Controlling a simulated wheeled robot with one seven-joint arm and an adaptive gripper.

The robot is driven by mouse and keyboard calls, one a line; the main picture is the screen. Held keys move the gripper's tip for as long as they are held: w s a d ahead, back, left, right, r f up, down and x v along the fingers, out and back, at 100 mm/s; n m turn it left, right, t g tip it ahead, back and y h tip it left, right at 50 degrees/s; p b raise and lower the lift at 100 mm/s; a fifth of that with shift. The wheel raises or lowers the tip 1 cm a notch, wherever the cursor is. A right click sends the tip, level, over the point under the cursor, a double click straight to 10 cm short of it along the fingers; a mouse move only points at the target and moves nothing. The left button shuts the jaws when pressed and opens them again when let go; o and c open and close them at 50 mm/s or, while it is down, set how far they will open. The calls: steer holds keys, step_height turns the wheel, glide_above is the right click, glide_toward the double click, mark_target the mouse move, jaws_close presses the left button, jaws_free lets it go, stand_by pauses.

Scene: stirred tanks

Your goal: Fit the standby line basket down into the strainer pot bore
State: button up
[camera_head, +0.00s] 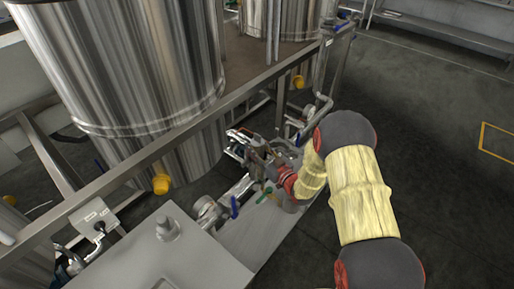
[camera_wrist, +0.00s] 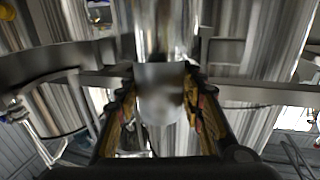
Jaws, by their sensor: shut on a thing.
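My gripper (camera_wrist: 160,105) is shut on a smooth grey metal cylinder (camera_wrist: 160,85), which looks like the basket, between its two fingers in the wrist view. A shiny upright metal surface (camera_wrist: 165,30) shows just beyond it; I cannot tell whether this is the strainer pot or a tank. In the head view my gripper (camera_head: 258,158) is low beside the big tank, among pipes and fittings. The basket is too small and covered there to make out. The strainer pot bore is not visible in either view, so I cannot tell whether the basket touches it.
A large steel tank (camera_head: 120,65) stands behind a metal frame rail (camera_head: 175,150). A valve with a blue handle (camera_head: 234,207) and a green handle (camera_head: 265,195) are close to my gripper. A grey bench top (camera_head: 160,262) is at the front. Open floor (camera_head: 440,170) lies right.

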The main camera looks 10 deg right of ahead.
mark_target(260, 140)
steer(key=shift+f, duration=0.3)
steer(key=shift+r, duration=0.15)
steer(key=shift+r+p, duration=1.5)
steer(key=shift+r, duration=1.35)
steer(key=shift+b, duration=0.6)
stand_by(0.4)
steer(key=shift+f+b, duration=2.4)
steer(key=shift+f, duration=0.55)
steer(key=o, duration=1.3)
steer(key=shift+f, duration=0.15)
steer(key=shift+o, duration=0.4)
steer(key=shift+s+f, duration=0.15)
